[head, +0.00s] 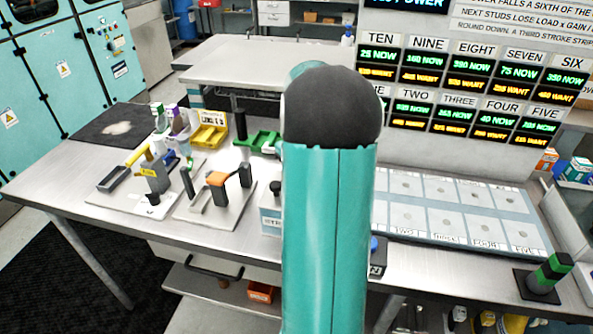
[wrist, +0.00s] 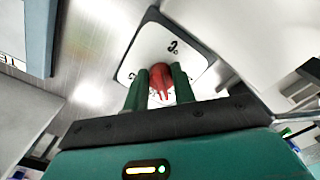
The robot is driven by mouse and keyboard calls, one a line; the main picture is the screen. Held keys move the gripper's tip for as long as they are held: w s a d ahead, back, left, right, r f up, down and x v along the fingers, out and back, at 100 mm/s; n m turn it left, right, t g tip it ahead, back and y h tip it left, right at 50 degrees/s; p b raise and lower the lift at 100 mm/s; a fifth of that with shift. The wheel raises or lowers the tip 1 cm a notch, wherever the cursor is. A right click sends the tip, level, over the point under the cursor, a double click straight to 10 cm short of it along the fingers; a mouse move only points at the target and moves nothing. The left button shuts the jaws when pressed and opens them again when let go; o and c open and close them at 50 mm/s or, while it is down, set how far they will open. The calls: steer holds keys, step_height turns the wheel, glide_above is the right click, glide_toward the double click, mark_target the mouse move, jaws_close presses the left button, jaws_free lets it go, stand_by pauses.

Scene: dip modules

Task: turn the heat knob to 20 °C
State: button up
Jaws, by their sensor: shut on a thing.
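The heat knob (wrist: 162,82) is red and shows in the wrist view, in front of a white dial plate (wrist: 146,48) marked with °C lettering. My gripper (wrist: 160,73) has its two dark green fingers on either side of the knob and is shut on it. The fingers and the knob cover part of the dial, so the setting it points to cannot be read. In the head view my arm fills the middle and hides the knob and my gripper.
A metal bench (head: 85,178) carries plates with levers, yellow (head: 208,134) and green trays at the left. A board of numbered displays (head: 470,80) stands behind a pale grid panel (head: 440,215) at the right. A green-banded post (head: 545,275) stands near the right edge.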

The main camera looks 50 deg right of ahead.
steer(key=n, duration=0.6)
steer(key=shift+d, duration=0.15)
steer(key=n, duration=0.5)
steer(key=shift+d+r, duration=0.1)
steer(key=shift+d, duration=0.05)
steer(key=shift+n, duration=0.4)
steer(key=o, duration=1)
step_height(320, 180, up, 14)
steer(key=shift+w, duration=0.1)
